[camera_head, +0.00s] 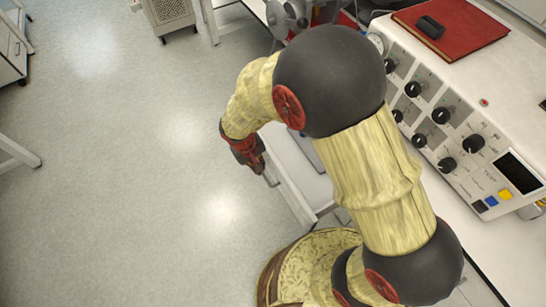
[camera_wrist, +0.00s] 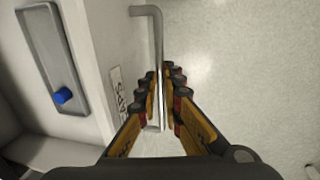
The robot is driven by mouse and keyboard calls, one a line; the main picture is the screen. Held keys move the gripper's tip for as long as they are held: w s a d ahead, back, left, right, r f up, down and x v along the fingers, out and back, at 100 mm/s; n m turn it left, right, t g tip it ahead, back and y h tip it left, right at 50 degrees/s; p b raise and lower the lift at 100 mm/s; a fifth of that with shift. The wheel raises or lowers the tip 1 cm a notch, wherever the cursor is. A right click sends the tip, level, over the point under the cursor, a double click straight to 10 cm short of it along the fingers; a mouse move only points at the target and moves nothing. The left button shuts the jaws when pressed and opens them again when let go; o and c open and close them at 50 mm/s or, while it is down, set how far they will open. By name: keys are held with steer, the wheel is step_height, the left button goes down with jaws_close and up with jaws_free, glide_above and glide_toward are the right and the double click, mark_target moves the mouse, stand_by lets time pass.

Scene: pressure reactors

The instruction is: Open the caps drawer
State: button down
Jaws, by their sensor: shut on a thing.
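The caps drawer (camera_head: 292,194) stands pulled out from the bench in the head view. In the wrist view its white front (camera_wrist: 96,50) carries a label (camera_wrist: 119,100) that seems to read "CAPS". Inside lies a grey tray (camera_wrist: 48,35) with a blue cap (camera_wrist: 63,95). A grey bar handle (camera_wrist: 154,30) stands off the front and runs between my fingers. My gripper (camera_wrist: 166,75) is shut on this handle. In the head view my gripper (camera_head: 257,164) is at the drawer front, and my arm hides part of the drawer.
Open floor (camera_head: 120,170) lies left of the drawer. A white table leg (camera_head: 18,152) shows at the far left.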

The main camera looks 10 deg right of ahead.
steer(key=shift+s+a, duration=0.25)
steer(key=shift+a, duration=0.35)
steer(key=shift+s+a, duration=0.2)
steer(key=shift+a, duration=0.4)
steer(key=c, duration=2.2)
jaws_free()
step_height(320, 180, up, 12)
steer(key=a, duration=0.2)
steer(key=shift+s, duration=0.35)
steer(key=shift+f, duration=0.15)
